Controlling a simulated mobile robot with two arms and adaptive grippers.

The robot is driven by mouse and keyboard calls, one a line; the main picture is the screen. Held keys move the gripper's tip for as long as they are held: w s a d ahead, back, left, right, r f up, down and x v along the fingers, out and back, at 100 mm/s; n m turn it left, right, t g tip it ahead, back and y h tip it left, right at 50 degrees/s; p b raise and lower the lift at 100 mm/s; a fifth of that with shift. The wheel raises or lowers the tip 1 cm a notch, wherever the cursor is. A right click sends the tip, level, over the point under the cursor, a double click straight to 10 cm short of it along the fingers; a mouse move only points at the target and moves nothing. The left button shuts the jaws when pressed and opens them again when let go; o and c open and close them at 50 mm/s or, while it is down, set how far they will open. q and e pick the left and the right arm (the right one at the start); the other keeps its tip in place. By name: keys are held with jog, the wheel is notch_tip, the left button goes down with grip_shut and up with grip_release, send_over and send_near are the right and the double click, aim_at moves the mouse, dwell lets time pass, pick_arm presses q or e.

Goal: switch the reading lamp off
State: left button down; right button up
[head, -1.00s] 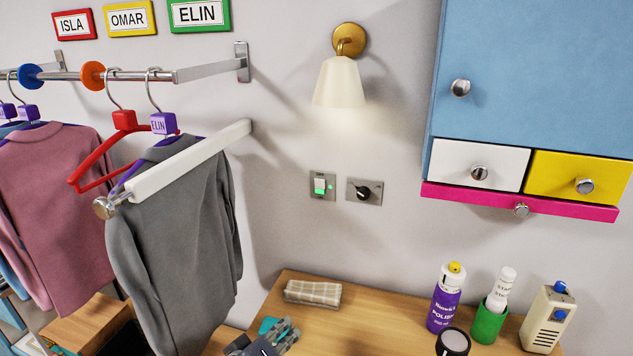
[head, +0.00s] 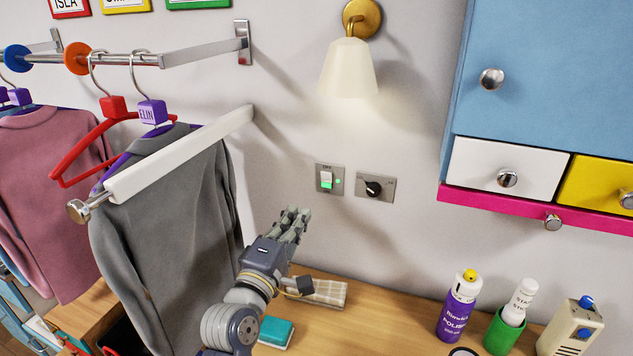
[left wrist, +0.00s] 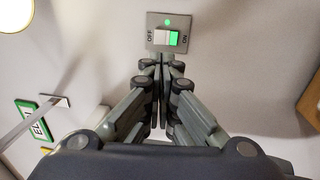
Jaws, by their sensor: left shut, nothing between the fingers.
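The reading lamp (head: 348,70), a cream shade on a brass wall mount, glows at the top of the head view. Below it on the wall is a grey switch plate (head: 328,180) with a white and green rocker and a lit green light. In the left wrist view the rocker (left wrist: 167,37) sits between the words OFF and ON, its green part on the ON side. My left gripper (head: 297,214) is shut and empty, below and left of the switch in the head view. In the wrist view its fingertips (left wrist: 162,60) appear just below the plate; contact is unclear. My right gripper is not in view.
A dark dial (head: 374,188) on its own plate is right of the switch. A grey sweater (head: 170,210) hangs left of my arm. Cabinet drawers (head: 507,166) are at right.

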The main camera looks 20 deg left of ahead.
pick_arm(q)
jog(key=p, duration=0.1)
send_near(321, 175)
jog(key=w, duration=0.2)
jog(key=w+p, duration=0.2)
jog(key=w, duration=0.1)
jog(key=shift+w+r, duration=0.3)
jog(key=shift+w, duration=0.7)
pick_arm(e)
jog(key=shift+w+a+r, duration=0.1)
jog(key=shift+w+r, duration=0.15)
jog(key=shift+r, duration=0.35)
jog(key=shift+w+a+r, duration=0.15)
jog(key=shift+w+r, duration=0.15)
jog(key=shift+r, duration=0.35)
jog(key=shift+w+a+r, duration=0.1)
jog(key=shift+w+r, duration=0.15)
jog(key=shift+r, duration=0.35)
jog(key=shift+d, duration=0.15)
pick_arm(q)
jog(key=shift+w+r+p, duration=0.3)
jog(key=shift+r+p, duration=0.05)
jog(key=shift+p, duration=0.15)
jog(key=shift+s+f, duration=0.15)
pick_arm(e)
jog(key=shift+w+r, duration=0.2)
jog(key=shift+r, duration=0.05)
